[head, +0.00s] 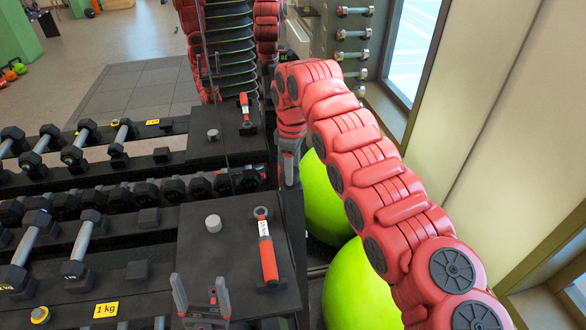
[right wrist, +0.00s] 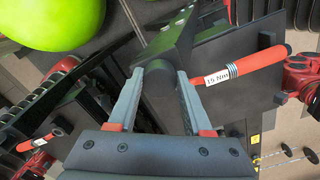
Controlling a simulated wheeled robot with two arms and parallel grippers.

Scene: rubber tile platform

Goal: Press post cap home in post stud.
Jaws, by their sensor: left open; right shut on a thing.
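My right gripper (head: 289,170) points down at the top of a dark upright post (head: 294,225), beside the right edge of the black tile platform. In the right wrist view its two fingers (right wrist: 158,88) are shut on a dark round piece (right wrist: 158,72), which looks like the post cap. A dark block-like part (right wrist: 170,38) lies right behind that piece. The stud itself is hidden, and I cannot tell how deep the cap sits. My left gripper (head: 203,297) is open and empty at the platform's near edge.
A red-handled torque tool (head: 267,250) marked 15 Nm and a grey cylinder (head: 213,224) rest on the black platform (head: 200,260). Dumbbells (head: 80,240) fill the rack at left. Green balls (head: 360,290) lie under my right arm. A mirror behind repeats the scene.

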